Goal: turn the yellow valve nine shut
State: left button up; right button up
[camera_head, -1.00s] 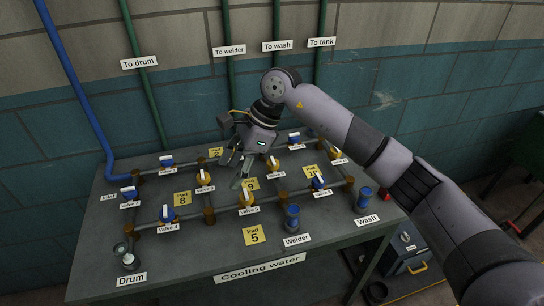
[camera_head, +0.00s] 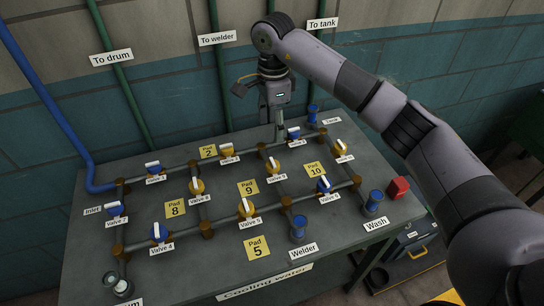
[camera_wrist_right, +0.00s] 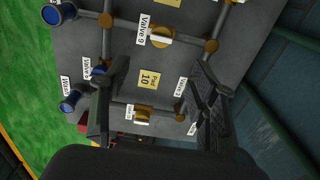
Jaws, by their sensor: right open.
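The yellow valve nine (camera_head: 272,165) sits in the middle cross pipe of the bench, between Pad 9 and Pad 10. It has a white bar handle. In the right wrist view, valve nine (camera_wrist_right: 160,36) shows near the top with its label; its handle looks roughly in line with its pipe. My right gripper (camera_head: 277,128) points down near the bench's back edge, behind valve nine and beside a blue valve (camera_head: 293,133). In the right wrist view its fingers (camera_wrist_right: 158,75) are spread and empty, with Pad 10 between them. My left gripper is out of view.
Other yellow valves (camera_head: 247,207) and blue valves (camera_head: 323,185) stand close around on the pipe grid. Blue outlets (camera_head: 375,201) rise at the bench's right and front. A red block (camera_head: 397,188) is at the right edge. A wall with pipes stands behind.

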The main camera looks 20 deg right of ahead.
jog(key=p, duration=0.2)
send_over(273, 161)
notch_tip(273, 161, down, 6)
jog(key=shift+s+f, duration=0.1)
jog(key=shift+s, duration=0.05)
notch_tip(273, 161, down, 7)
jog(key=shift+a+r+p, duration=0.1)
jog(key=shift+p, duration=0.5)
jog(key=shift+f, duration=0.55)
jog(key=c, duration=1.2)
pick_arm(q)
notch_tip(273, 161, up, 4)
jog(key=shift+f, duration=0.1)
